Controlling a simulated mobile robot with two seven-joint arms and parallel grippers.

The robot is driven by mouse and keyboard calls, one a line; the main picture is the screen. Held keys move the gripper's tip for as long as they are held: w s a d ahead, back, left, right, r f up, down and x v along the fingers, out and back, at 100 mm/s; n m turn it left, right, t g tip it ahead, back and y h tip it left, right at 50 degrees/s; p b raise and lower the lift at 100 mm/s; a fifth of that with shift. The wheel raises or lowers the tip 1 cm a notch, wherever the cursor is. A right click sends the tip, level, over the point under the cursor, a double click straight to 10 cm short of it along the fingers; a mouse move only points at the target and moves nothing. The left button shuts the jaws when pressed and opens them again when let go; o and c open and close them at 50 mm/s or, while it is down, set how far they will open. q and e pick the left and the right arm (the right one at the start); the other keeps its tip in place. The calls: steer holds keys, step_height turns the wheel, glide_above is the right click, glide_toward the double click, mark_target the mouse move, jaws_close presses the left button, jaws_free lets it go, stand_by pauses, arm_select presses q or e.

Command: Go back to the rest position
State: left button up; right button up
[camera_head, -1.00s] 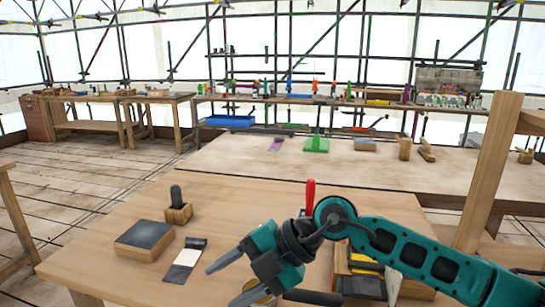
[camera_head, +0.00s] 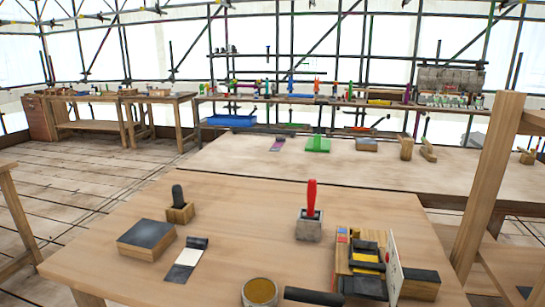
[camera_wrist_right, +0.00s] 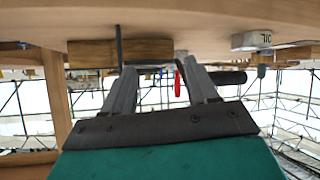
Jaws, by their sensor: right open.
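My right gripper (camera_wrist_right: 165,92) shows in the right wrist view, its two grey fingers spread apart with nothing held between them. The wrist view looks upside down, with wooden table surfaces along its top. In the head view neither arm nor gripper is in sight.
A dark-topped block (camera_head: 147,238) and a black-and-white strip (camera_head: 187,261) lie at the left of the table. A wooden box with yellow and black items (camera_head: 357,262) sits at the right, beside an upright wooden post (camera_head: 487,185). A long workbench (camera_head: 230,156) stands behind.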

steer(key=s+d+f+g, duration=0.2)
steer(key=s+f+g, duration=0.2)
steer(key=s, duration=0.5)
steer(key=s+d+f+g, duration=0.2)
steer(key=s+f+g, duration=0.3)
steer(key=s, duration=0.4)
steer(key=w+a+f+n+t+y, duration=0.1)
steer(key=w+a+f+t+y, duration=0.1)
steer(key=w+f+t, duration=0.6)
steer(key=shift+w+a+f, duration=0.2)
steer(key=shift+w+a, duration=0.15)
steer(key=shift+a, duration=0.4)
